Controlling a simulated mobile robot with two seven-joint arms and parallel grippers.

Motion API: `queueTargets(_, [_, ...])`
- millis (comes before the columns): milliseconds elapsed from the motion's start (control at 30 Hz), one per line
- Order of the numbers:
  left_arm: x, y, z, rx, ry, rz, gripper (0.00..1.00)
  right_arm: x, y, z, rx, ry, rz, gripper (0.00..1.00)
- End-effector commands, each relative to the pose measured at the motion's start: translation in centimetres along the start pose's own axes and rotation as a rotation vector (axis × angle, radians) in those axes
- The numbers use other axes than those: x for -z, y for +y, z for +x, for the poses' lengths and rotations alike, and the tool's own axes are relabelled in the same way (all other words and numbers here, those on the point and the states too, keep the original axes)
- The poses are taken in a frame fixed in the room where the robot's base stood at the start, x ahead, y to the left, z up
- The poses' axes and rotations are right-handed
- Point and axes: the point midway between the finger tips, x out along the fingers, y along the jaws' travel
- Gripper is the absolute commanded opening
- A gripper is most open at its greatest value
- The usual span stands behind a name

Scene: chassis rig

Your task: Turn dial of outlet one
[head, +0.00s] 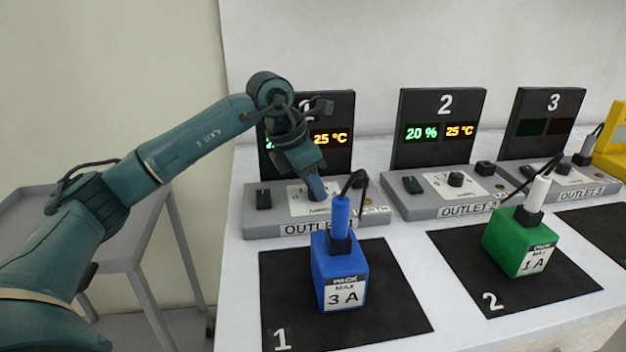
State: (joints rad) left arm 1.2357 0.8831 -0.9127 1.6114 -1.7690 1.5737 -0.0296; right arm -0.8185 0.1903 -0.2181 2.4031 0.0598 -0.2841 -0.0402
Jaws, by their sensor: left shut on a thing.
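Outlet one (262,225) is a grey box with a black display panel behind it, labelled "OUTLET" on its front. Its dial sits on a white plate (298,207) and is hidden behind my gripper. My left gripper (317,196) points down onto that plate, shut on what appears to be the dial. My right gripper is not in view.
A blue pack (325,262) marked 3 A stands on black mat 1 (400,315), close in front of outlet one, with a cable at its top. A green pack (505,247) stands on mat 2. Outlet two (400,203) shows 20 % and 25 °C. Outlet three's display (545,127) is dark.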

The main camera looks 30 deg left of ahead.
Motion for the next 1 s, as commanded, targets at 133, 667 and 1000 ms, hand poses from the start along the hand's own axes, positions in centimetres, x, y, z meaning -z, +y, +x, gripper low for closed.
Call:
queueTargets(133, [-0.11, 0.07, -0.12, 0.004, -0.005, 0.013, 0.06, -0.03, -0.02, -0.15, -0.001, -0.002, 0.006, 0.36])
queueTargets(667, [-0.09, 0.04, -0.07, 0.004, -0.003, 0.014, 0.44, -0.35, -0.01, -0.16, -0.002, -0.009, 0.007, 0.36])
queueTargets(1000, [-0.05, 0.02, -0.18, 0.005, -0.001, 0.014, 0.50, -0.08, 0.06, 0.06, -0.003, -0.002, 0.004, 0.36])
